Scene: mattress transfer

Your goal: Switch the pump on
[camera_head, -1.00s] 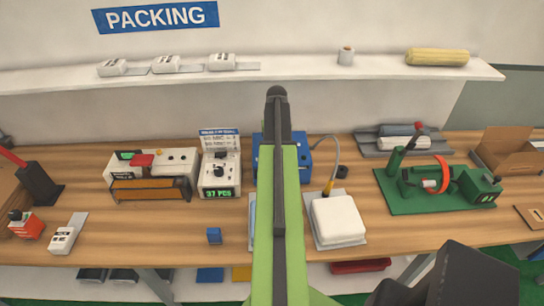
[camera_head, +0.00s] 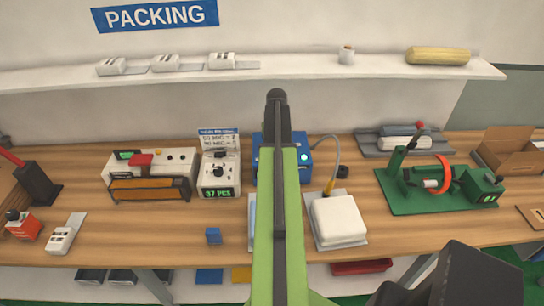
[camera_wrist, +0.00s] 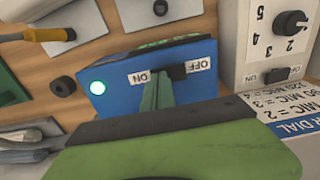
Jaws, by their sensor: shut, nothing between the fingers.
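The pump is a blue box (camera_wrist: 120,95) with a black switch (camera_wrist: 175,73) between an ON label (camera_wrist: 150,77) on the left and an OFF label (camera_wrist: 198,65) on the right in the wrist view. A round lamp (camera_wrist: 97,88) on its face glows pale green. My gripper (camera_wrist: 160,86) is shut and empty, its green fingers at the ON side of the switch. They overlap the switch's edge; I cannot tell whether they touch it. In the head view my arm hides the middle of the blue box (camera_head: 322,160) and my gripper.
A white dial box (camera_head: 219,178) stands close to the left of the pump, and a sealer-like machine (camera_head: 150,175) is further left. A shelf (camera_head: 290,76) runs above.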

